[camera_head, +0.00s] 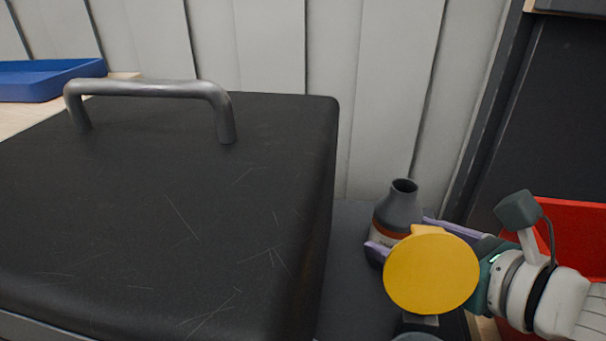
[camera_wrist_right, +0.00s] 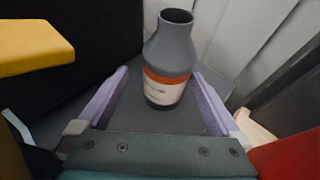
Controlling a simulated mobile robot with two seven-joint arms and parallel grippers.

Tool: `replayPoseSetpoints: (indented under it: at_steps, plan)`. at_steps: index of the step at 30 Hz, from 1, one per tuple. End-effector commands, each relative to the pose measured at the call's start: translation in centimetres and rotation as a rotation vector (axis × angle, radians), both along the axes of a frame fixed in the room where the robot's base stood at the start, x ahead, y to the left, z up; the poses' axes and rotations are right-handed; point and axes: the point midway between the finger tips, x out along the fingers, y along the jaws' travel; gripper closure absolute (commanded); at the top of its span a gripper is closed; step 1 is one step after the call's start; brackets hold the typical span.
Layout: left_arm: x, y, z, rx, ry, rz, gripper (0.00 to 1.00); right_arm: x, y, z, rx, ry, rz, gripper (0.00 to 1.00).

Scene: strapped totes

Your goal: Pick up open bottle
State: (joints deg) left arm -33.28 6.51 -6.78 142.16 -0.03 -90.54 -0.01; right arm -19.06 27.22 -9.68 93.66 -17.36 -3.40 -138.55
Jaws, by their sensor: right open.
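The open bottle (camera_head: 398,209) is dark grey with an orange band and a pale label. It stands upright, with its mouth uncovered, in the narrow space right of a large black case. In the right wrist view the bottle (camera_wrist_right: 170,60) stands between and slightly beyond the two purple fingers of my right gripper (camera_wrist_right: 165,98). That gripper (camera_head: 405,238) is open, with a finger on either side of the bottle; I cannot tell whether either touches it. A yellow disc (camera_head: 431,273) hides the bottle's lower part in the head view. My left gripper is out of view.
The black case (camera_head: 180,190) with a metal handle (camera_head: 150,88) fills the left and stands close beside the bottle. A pale panelled wall (camera_head: 345,60) is behind. A red bin (camera_head: 570,225) is at right, and a blue tray (camera_head: 50,80) at far left.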

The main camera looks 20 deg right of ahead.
Motion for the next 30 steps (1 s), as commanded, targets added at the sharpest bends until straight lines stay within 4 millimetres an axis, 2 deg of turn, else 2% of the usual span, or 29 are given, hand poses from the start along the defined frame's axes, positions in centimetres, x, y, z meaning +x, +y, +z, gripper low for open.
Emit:
replayPoseSetpoints:
  at_steps: [15, 25, 30]
  plan:
    - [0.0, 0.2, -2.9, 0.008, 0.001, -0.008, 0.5, 6.2, 0.4, -2.0, 0.0, 0.0, -0.001, 0.0]
    - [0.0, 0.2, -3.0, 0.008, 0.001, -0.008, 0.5, 6.8, 0.5, -2.0, 0.001, 0.002, 0.0, 0.0]
    - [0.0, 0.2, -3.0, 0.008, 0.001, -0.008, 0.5, 6.8, 0.5, -2.0, 0.001, 0.001, 0.0, 0.19]
